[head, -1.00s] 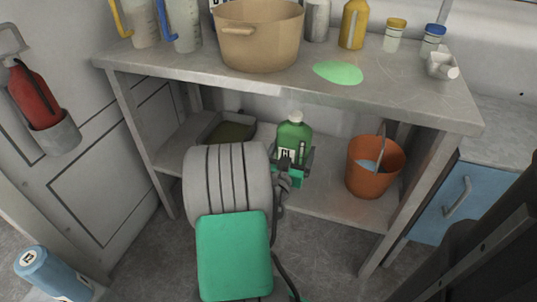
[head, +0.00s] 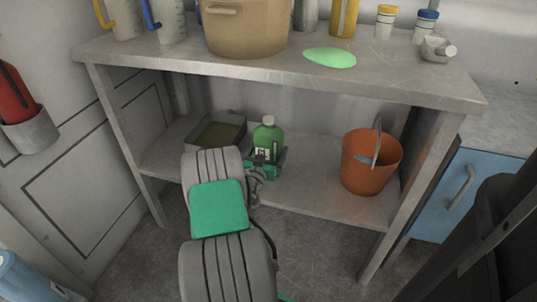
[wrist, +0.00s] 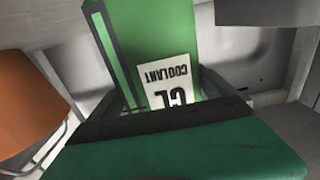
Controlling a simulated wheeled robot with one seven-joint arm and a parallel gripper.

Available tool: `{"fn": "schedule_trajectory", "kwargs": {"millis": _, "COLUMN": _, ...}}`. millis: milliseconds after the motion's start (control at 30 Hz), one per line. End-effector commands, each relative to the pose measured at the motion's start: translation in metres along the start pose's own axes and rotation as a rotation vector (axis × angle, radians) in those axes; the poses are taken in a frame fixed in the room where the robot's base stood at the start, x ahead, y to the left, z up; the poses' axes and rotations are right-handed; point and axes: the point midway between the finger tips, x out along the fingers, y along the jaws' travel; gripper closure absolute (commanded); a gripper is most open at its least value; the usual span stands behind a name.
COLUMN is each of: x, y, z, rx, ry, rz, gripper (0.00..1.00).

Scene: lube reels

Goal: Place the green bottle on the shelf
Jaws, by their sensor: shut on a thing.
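The green bottle (head: 268,135) has a pale cap and a white label. It is upright at the lower shelf (head: 310,193) of the workbench, between the tray and the orange bucket. My gripper (head: 264,166) is shut on its lower part. In the wrist view the bottle (wrist: 150,30) fills the middle, with its "COOLANT" label upside down. I cannot tell whether the bottle's base touches the shelf, since my gripper hides it.
An orange bucket (head: 370,165) stands on the shelf at the right, and a grey tray (head: 214,130) with dark liquid at the left. The benchtop (head: 270,72) lies above the bottle. Bare shelf shows between bottle and bucket.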

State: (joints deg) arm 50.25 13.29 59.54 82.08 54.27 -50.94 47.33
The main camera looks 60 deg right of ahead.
Motion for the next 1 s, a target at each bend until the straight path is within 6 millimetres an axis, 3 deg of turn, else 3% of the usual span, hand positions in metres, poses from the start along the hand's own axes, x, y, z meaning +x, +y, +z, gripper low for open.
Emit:
{"fn": "schedule_trajectory", "kwargs": {"millis": 367, "x": 0.002, "y": -0.001, "z": 0.0, "rx": 0.002, "ry": 0.012, "rz": -0.001, "gripper": 0.78}}
{"fn": "schedule_trajectory", "kwargs": {"millis": 400, "x": 0.001, "y": 0.0, "z": 0.003, "rx": 0.001, "ry": 0.005, "rz": 0.0, "gripper": 0.03}}
{"fn": "schedule_trajectory", "kwargs": {"millis": 767, "x": -0.001, "y": -0.001, "z": -0.002, "rx": 0.0, "ry": 0.004, "rz": -0.001, "gripper": 0.0}}
{"fn": "schedule_trajectory", "kwargs": {"millis": 867, "x": -0.018, "y": -0.002, "z": 0.0, "rx": 0.0, "ry": 0.003, "rz": -0.003, "gripper": 0.0}}
{"fn": "schedule_trajectory", "kwargs": {"millis": 1000, "x": -0.054, "y": -0.003, "z": 0.0, "rx": -0.002, "ry": 0.002, "rz": -0.006, "gripper": 0.0}}
